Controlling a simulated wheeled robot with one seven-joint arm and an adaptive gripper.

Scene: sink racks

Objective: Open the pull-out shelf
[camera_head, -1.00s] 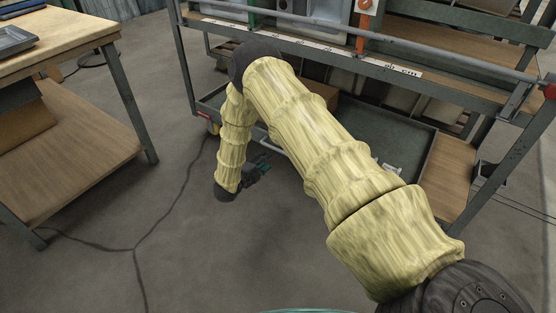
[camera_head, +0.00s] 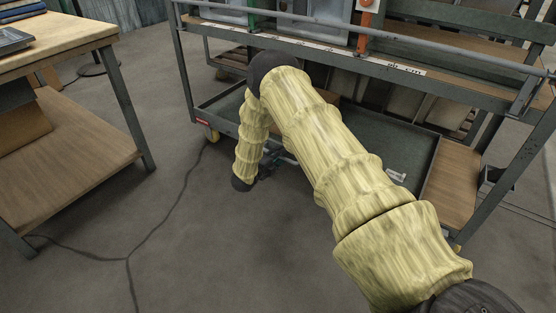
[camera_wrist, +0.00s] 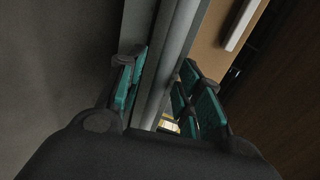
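The pull-out shelf is probably the low grey-green tray (camera_head: 397,137) at the bottom of the rack, with its rim toward me; my arm covers part of it. My gripper (camera_head: 272,167) is low at the tray's front edge, partly hidden behind my arm's wrist. In the wrist view, the teal finger pads of my gripper (camera_wrist: 163,92) are spread apart. A long grey bar or rim (camera_wrist: 172,55) runs between them. The left pad is close beside the bar, and I cannot tell whether it touches.
A wooden workbench (camera_head: 75,48) with a lower wooden shelf (camera_head: 70,170) stands at the left. The rack's upper rail (camera_head: 400,40) lies above my arm. A cable (camera_head: 165,225) crosses the floor.

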